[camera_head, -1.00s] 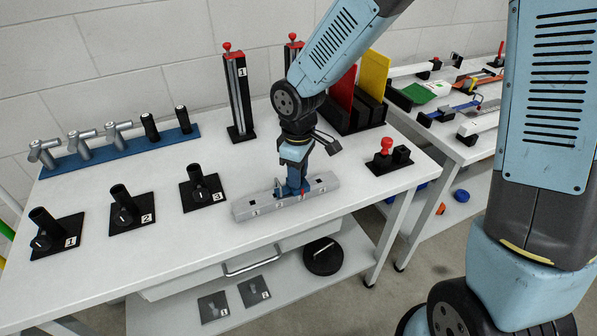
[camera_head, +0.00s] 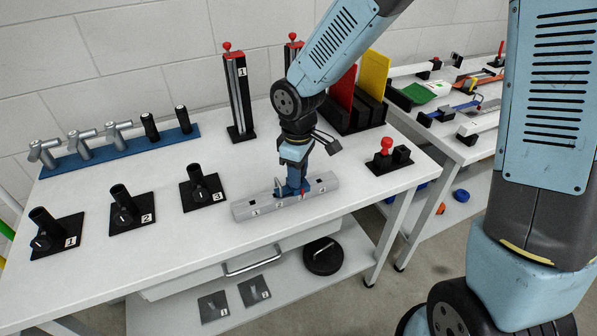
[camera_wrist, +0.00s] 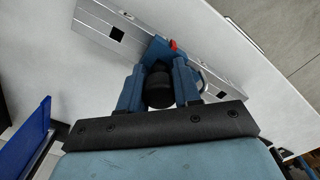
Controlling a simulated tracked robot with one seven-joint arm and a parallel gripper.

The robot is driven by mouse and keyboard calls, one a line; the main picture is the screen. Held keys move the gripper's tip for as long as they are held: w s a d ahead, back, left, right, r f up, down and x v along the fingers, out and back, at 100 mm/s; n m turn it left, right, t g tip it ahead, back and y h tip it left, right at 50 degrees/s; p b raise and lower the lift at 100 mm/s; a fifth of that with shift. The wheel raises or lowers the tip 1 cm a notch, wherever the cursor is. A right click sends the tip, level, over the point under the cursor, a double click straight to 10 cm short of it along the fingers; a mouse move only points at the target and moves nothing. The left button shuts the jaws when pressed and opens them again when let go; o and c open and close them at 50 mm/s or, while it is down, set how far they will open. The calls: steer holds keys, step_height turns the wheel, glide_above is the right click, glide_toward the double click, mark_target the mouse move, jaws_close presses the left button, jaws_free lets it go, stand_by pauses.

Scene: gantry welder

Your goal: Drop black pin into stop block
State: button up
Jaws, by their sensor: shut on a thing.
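The stop block (camera_head: 318,190) is a long grey metal bar with square holes on top and small number labels on its front. It lies near the table's front edge, and its holes also show in the wrist view (camera_wrist: 98,27). My gripper (camera_head: 292,187) points down at the middle of the block. In the wrist view my gripper (camera_wrist: 160,85) is shut around a black pin (camera_wrist: 158,88), whose round black end shows between the fingers. The pin's lower end is hidden, so I cannot tell how deep it sits in the block. A small red part (camera_wrist: 172,44) shows at the block beside the fingers.
A blue rack (camera_head: 95,160) at the back left holds grey T-handled pins and two black pins (camera_head: 183,119). Numbered black holders (camera_head: 127,212) stand left of the block. A red-knobbed black base (camera_head: 388,160) stands to its right. A black post (camera_head: 238,95) stands behind.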

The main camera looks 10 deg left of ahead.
steer(key=shift+r, duration=0.2)
steer(key=shift+f, duration=0.1)
stand_by(0.4)
steer(key=shift+f, duration=0.15)
steer(key=shift+r, duration=0.25)
steer(key=o, duration=1.1)
steer(key=shift+r, duration=0.1)
